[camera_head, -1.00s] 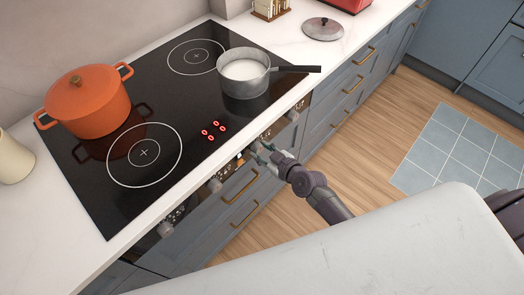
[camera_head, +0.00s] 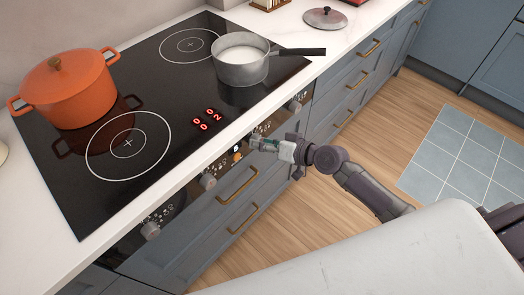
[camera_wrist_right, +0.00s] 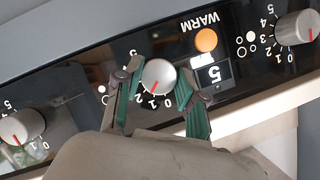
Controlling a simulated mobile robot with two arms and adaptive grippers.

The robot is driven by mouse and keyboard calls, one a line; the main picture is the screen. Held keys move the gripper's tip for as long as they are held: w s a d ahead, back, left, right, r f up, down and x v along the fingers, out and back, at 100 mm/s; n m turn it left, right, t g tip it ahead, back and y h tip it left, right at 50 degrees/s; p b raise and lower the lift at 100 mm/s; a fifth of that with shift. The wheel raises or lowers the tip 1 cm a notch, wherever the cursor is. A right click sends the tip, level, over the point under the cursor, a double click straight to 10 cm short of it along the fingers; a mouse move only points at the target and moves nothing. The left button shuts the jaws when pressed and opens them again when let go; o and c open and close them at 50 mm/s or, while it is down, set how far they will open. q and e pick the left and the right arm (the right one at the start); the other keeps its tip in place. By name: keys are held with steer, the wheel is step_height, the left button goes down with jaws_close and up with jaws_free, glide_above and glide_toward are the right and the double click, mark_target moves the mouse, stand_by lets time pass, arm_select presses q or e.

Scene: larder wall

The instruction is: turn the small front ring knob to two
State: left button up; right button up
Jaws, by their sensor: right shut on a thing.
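The ring knob (camera_wrist_right: 157,75) is a small silver knob on the hob's black front panel (camera_wrist_right: 75,75). In the right wrist view its red mark points down and slightly left, close to the 1, on the side toward the 2. My right gripper (camera_wrist_right: 158,92) is shut on it, with a green-padded finger on each side. In the head view the right gripper (camera_head: 258,143) is at the panel and hides this knob. The red hob display (camera_head: 208,119) shows one digit as 2; the others look like 0. My left gripper is not in view.
Neighbouring knobs (camera_wrist_right: 22,126) and (camera_wrist_right: 297,28) flank the held one; an amber WARM light (camera_wrist_right: 206,40) glows beside it. An orange pot (camera_head: 68,88) and a saucepan of white liquid (camera_head: 241,58) stand on the hob. Drawer handles (camera_head: 237,184) project below the panel.

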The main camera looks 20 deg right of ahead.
steer(key=shift+m+y+b, duration=0.6)
steer(key=shift+m+b, duration=0.3)
steer(key=shift+b, duration=0.55)
steer(key=o, duration=1.1)
steer(key=shift+o, duration=0.2)
steer(key=v, duration=1.2)
steer(key=shift+w+d, duration=0.1)
